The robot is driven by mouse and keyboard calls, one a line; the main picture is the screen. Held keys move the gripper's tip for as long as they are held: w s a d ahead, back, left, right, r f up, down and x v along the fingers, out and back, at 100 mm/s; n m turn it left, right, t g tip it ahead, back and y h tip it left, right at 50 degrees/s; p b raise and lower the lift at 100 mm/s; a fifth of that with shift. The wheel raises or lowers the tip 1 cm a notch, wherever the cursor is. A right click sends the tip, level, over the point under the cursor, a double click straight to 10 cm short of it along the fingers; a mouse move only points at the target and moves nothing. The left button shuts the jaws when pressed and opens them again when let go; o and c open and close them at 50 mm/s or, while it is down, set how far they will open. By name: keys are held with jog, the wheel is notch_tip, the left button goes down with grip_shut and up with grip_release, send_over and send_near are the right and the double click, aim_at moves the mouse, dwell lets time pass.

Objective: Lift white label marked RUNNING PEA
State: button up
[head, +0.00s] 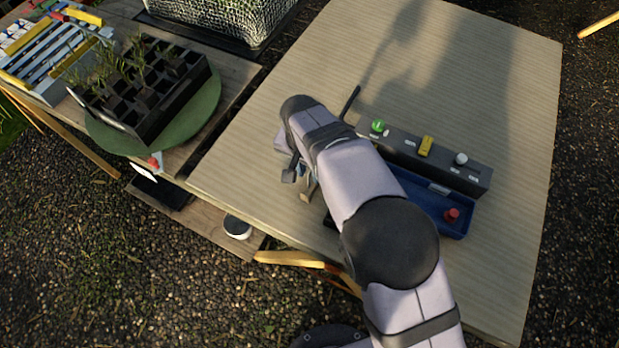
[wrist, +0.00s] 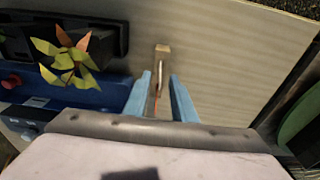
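My gripper (wrist: 162,82) shows in the wrist view as two blue fingers with a gap between them. A small wooden piece (wrist: 162,49) with a thin, pale upright part lies in line with that gap; I cannot tell if the fingers touch it. In the head view the gripper is mostly hidden behind my arm near the table's left edge, and a wooden piece (head: 307,190) shows beside it. No lettering reading RUNNING PEA is legible. A white card-like piece (head: 145,172) lies at the left, below the seedling tray; I cannot tell whether it is the label.
A blue tray (head: 455,233) with a red knob (head: 451,215) and a grey box (head: 480,179) stand to the right of my arm. A yellow-orange leafy plant (wrist: 72,54) is left of the fingers. A black seedling tray (head: 150,125) sits on a green mat (head: 208,105). The table's far part is clear.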

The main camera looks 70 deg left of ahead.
jog(key=shift+w+a+f, duration=0.1)
jog(key=shift+f, duration=0.8)
grip_shut()
jog(key=shift+r, duration=0.1)
notch_tip(320, 180, up, 10)
jog(key=shift+f+b, duration=0.1)
jog(key=shift+b, duration=1.05)
